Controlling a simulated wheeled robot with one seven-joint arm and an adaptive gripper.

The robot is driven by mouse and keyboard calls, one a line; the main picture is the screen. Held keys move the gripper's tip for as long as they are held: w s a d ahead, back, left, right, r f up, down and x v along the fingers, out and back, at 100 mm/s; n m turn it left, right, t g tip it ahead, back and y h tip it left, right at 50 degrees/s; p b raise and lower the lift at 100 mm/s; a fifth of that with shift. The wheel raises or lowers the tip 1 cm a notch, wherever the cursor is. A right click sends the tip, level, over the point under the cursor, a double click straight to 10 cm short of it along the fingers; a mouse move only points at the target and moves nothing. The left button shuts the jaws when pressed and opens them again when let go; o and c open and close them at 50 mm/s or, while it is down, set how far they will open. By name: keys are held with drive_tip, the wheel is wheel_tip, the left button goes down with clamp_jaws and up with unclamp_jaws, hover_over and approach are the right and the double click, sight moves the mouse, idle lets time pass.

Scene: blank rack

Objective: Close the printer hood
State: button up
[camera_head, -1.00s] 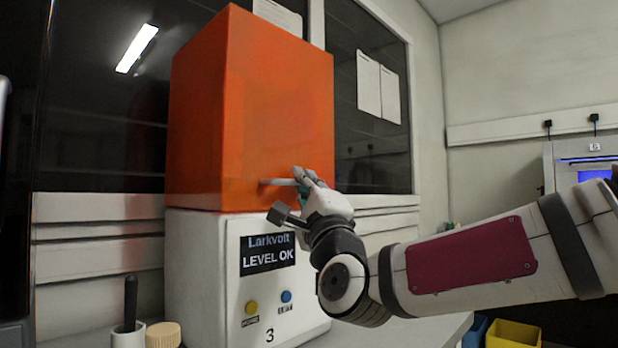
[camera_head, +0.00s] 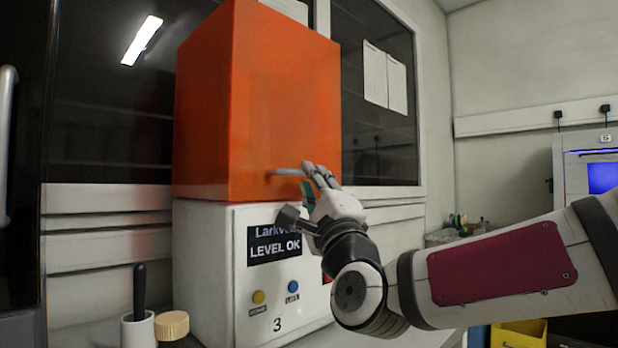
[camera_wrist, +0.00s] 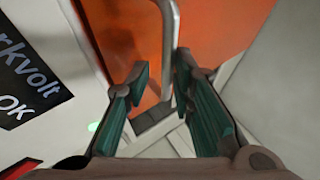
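The printer has an orange hood (camera_head: 225,115) above a white base (camera_head: 210,260) with a dark display (camera_head: 274,244). The hood's lower edge meets the top of the base, with no clear gap in the head view. A grey bar handle (camera_head: 287,172) sticks out from the hood's front. My gripper (camera_head: 308,178) is at the handle's right end. In the wrist view my gripper (camera_wrist: 161,78) is open, its green-padded fingers apart. The handle (camera_wrist: 168,50) passes between the fingertips, closer to the right one. The orange hood (camera_wrist: 130,35) lies beyond.
A white cup with a black-handled tool (camera_head: 138,328) and a tan ribbed cap (camera_head: 172,325) stand at the base's front left. A dark window (camera_head: 375,110) is behind the printer. A yellow bin (camera_head: 520,335) is low at the right.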

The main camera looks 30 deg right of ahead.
drive_tip(key=v, duration=0.5)
idle(0.5)
